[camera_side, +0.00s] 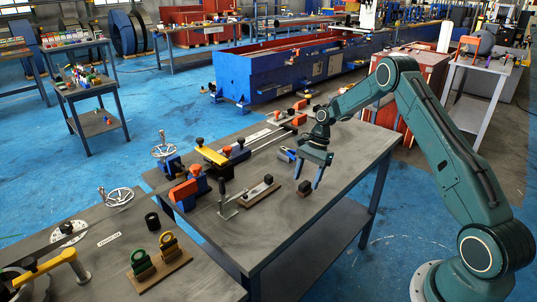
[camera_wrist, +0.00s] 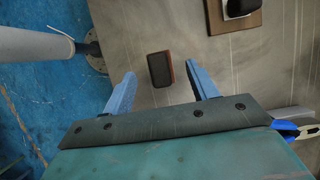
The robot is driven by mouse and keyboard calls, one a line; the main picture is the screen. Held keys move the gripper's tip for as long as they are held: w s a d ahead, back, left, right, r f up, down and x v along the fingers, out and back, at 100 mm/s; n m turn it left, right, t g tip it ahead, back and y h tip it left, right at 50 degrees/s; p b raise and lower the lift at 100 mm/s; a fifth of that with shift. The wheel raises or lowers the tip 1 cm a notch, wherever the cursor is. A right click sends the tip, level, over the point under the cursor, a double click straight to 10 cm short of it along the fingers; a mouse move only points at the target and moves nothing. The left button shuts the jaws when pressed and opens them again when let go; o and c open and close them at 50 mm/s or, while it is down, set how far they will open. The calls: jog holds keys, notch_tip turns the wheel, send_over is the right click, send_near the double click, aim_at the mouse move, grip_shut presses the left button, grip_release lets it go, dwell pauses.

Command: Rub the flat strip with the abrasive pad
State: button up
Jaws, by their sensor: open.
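The abrasive pad, a small dark block with a brownish edge, lies on the grey bench in the side view (camera_side: 303,188). In the wrist view the pad (camera_wrist: 160,69) lies between and just beyond my fingers. My gripper (camera_side: 306,180) points down over it; its two blue fingers also show in the wrist view (camera_wrist: 160,78), apart and with nothing held. A narrow brown board (camera_side: 256,197) with a pale flat piece, apparently the flat strip, and a black knob lies left of the pad. A corner of that board shows in the wrist view (camera_wrist: 216,19).
Orange, blue and yellow clamp parts (camera_side: 212,155) and a long rail line the bench's far left side. The bench front right of the board is clear (camera_side: 262,232).

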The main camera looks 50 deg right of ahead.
jog(key=shift+x, duration=1.45)
jog(key=c, duration=1.1)
